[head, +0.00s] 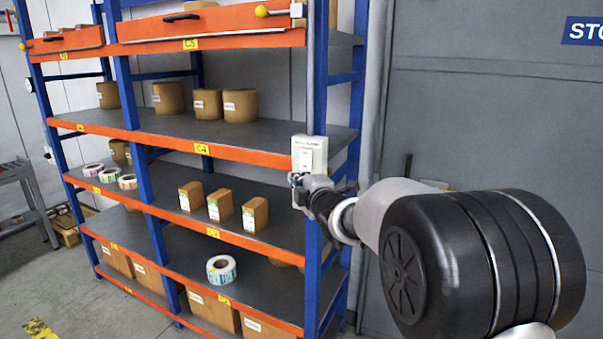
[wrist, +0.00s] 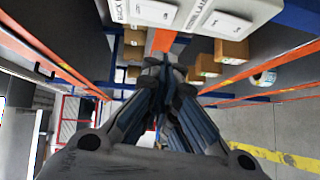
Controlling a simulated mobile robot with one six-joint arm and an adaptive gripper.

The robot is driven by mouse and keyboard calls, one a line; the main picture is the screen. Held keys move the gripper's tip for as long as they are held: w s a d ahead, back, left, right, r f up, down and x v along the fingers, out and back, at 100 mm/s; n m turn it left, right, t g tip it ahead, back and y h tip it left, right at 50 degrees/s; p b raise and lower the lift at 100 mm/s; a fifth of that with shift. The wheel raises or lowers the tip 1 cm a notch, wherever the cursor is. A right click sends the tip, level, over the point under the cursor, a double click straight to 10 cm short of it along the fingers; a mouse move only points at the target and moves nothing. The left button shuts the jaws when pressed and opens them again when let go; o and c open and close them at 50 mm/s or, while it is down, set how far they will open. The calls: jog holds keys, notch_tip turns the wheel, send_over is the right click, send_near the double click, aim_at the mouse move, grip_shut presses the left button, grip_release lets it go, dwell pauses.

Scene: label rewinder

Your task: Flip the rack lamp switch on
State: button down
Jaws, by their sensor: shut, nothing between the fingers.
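A white switch box (head: 309,153) is mounted on the front of the blue rack upright, with a pale rocker on its face. Its small lettering is too blurred to read here. In the wrist view two white rockers show at the top edge; the left one (wrist: 155,11) stands beside partly cut-off lettering that seems to begin "RACK L". The other rocker (wrist: 222,23) is to its right. My gripper (head: 297,181) is shut and empty just below the box, at the upright. In the wrist view its fingertips (wrist: 166,64) come together below the rockers. I cannot tell whether they touch the box.
The blue-and-orange rack (head: 175,142) holds cartons, brown rolls and label rolls. An orange drawer (head: 205,24) with a yellow knob is above. A grey door (head: 480,120) stands behind my arm at the right. Open floor (head: 90,300) lies at the lower left.

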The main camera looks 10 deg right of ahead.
aim_at(305, 160)
jog(key=w+d, duration=0.1)
jog(key=w, duration=0.6)
jog(key=shift+d+f, duration=0.35)
jog(key=shift+w, duration=0.1)
